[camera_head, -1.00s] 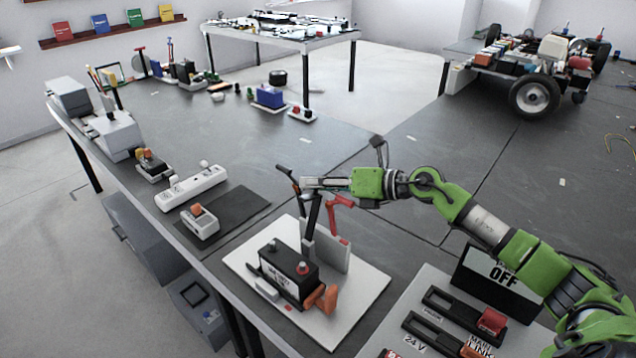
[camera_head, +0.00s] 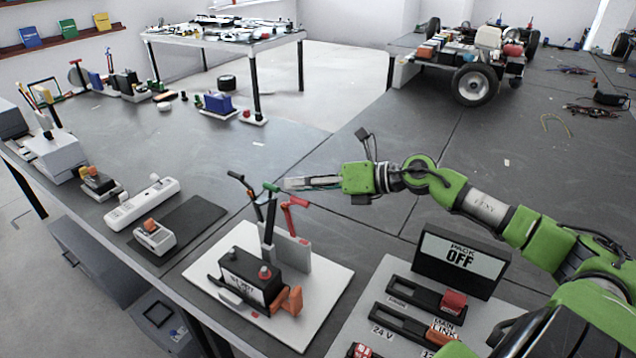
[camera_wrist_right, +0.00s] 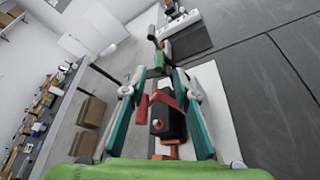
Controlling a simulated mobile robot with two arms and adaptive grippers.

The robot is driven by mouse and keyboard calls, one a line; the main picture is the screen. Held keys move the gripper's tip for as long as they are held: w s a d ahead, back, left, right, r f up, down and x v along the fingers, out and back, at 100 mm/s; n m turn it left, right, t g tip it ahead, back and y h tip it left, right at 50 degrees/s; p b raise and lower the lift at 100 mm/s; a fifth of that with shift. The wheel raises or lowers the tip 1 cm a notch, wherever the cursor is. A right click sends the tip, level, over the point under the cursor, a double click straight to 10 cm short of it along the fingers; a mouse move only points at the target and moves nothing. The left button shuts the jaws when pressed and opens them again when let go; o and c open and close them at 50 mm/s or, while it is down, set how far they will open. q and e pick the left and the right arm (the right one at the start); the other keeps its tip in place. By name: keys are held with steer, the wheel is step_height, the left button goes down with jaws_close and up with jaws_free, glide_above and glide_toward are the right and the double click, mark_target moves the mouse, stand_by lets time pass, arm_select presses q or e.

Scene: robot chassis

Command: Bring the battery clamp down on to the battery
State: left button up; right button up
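The black battery (camera_head: 252,272) with a red-topped terminal sits on a white board (camera_head: 325,305). Behind it, by a grey upright plate (camera_head: 295,253), stand a black lever with a green grip (camera_head: 270,188), a second black lever (camera_head: 244,186) leaning left and a red arm (camera_head: 289,216). I cannot tell which of these is the clamp; they stand raised above the battery. My right gripper (camera_head: 290,184) is just right of the green grip. In the right wrist view its teal fingers (camera_wrist_right: 159,78) are apart, with the green grip (camera_wrist_right: 158,53) ahead between them. My left gripper is out of view.
An orange block (camera_head: 287,300) sits at the battery's front right. A panel with a PACK OFF display (camera_head: 462,258) and red switches stands right. A white power strip (camera_head: 142,203) and a small switch box (camera_head: 154,237) lie left. The bench behind has clear room.

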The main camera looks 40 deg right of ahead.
steer(key=shift+v, duration=1.95)
